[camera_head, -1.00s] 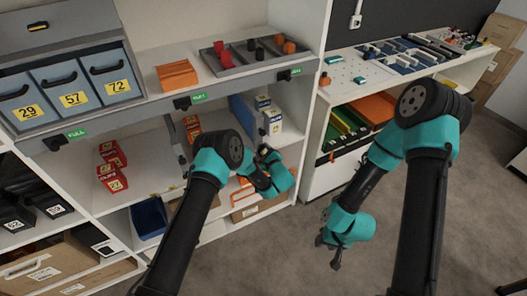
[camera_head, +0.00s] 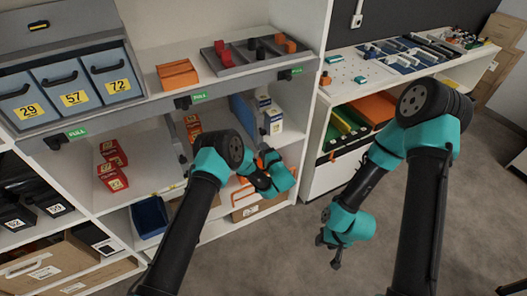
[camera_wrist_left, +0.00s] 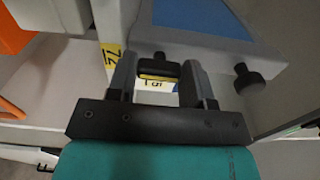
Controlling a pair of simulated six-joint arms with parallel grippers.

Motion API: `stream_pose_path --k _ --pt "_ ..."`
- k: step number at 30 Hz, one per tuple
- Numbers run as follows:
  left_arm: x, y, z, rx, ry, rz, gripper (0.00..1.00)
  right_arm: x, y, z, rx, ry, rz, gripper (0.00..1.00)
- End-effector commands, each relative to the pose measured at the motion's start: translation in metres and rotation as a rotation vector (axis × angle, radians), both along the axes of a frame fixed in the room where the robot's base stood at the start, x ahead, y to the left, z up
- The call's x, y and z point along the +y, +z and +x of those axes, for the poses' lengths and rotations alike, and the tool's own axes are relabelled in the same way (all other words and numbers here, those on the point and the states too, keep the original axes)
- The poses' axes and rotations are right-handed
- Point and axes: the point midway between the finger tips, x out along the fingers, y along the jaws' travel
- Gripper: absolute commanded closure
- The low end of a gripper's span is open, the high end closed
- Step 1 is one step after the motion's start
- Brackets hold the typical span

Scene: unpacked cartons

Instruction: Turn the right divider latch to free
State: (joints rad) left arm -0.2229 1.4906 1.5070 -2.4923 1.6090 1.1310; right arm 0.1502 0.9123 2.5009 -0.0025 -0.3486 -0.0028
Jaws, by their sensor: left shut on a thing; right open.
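My left gripper (camera_head: 266,164) is at the front of the lower shelf, near the foot of the blue divider (camera_head: 242,112). In the left wrist view its fingers (camera_wrist_left: 160,84) are shut on a dark latch handle (camera_wrist_left: 158,67), with a blue panel (camera_wrist_left: 200,16) behind it. In the head view the latch is hidden by the gripper, and its exact angle is hard to tell. A second black knob (camera_wrist_left: 247,78) stands to the right of the fingers. My right gripper (camera_head: 332,250) is open and empty, hanging over the floor away from the shelf.
White boxes (camera_head: 272,118) stand right of the blue divider; red boxes (camera_head: 112,165) stand to the left. A grey tray (camera_head: 232,68) with red, black and orange pieces is on the shelf above. The floor (camera_head: 290,262) around my right gripper is clear.

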Motion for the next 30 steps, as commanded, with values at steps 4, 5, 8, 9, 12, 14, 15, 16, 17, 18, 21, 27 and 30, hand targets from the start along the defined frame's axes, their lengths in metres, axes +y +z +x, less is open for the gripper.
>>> stream_pose_path --k 4,5,8,9,12,14,15,16,17,18,21,27,30 --pt "-0.0001 -0.0001 0.0000 -0.017 0.000 -0.034 0.77 0.0000 0.0000 0.0000 0.000 0.000 0.000 0.57" --pt "-0.0001 -0.0002 0.0000 -0.019 0.000 -0.039 0.77 0.0000 0.0000 0.0000 0.000 0.000 0.000 0.57" --pt "-0.0003 -0.0002 -0.0001 -0.023 0.000 -0.046 0.77 0.0000 0.0000 0.0000 0.000 0.000 0.000 0.57" --pt "-0.0003 -0.0002 -0.0001 -0.023 0.000 -0.047 0.77 0.0000 0.0000 0.0000 0.000 0.000 0.000 0.57" --pt "-0.0003 -0.0002 -0.0001 -0.023 0.000 -0.048 0.77 0.0000 0.0000 0.0000 0.000 0.000 0.000 0.57" --pt "-0.0003 -0.0002 -0.0001 -0.023 0.000 -0.048 0.77 0.0000 0.0000 0.0000 0.000 0.000 0.000 0.57" --pt "-0.0003 -0.0002 -0.0001 -0.023 -0.001 -0.047 0.77 0.0000 0.0000 0.0000 0.000 0.000 0.000 0.57" --pt "-0.0003 -0.0002 -0.0001 -0.023 -0.001 -0.047 0.77 0.0000 0.0000 0.0000 0.000 0.000 0.000 0.57" --pt "-0.0003 -0.0002 -0.0001 -0.023 -0.001 -0.047 0.77 0.0000 0.0000 0.0000 0.000 0.000 0.000 0.57" --pt "-0.0003 -0.0002 -0.0001 -0.023 -0.001 -0.047 0.52 0.0000 0.0000 0.0000 0.000 0.000 0.000 0.57" --pt "-0.0003 -0.0002 -0.0001 -0.023 -0.001 -0.047 0.43 0.0000 0.0000 0.0000 0.000 0.000 0.000 0.57" --pt "-0.0002 -0.0002 0.0000 -0.023 0.000 -0.046 0.28 0.0000 0.0000 0.0000 0.000 0.000 0.000 0.57" --pt "-0.0001 -0.0002 0.0000 -0.023 0.000 -0.046 0.28 0.0000 0.0000 0.0000 0.000 0.000 0.000 0.57"
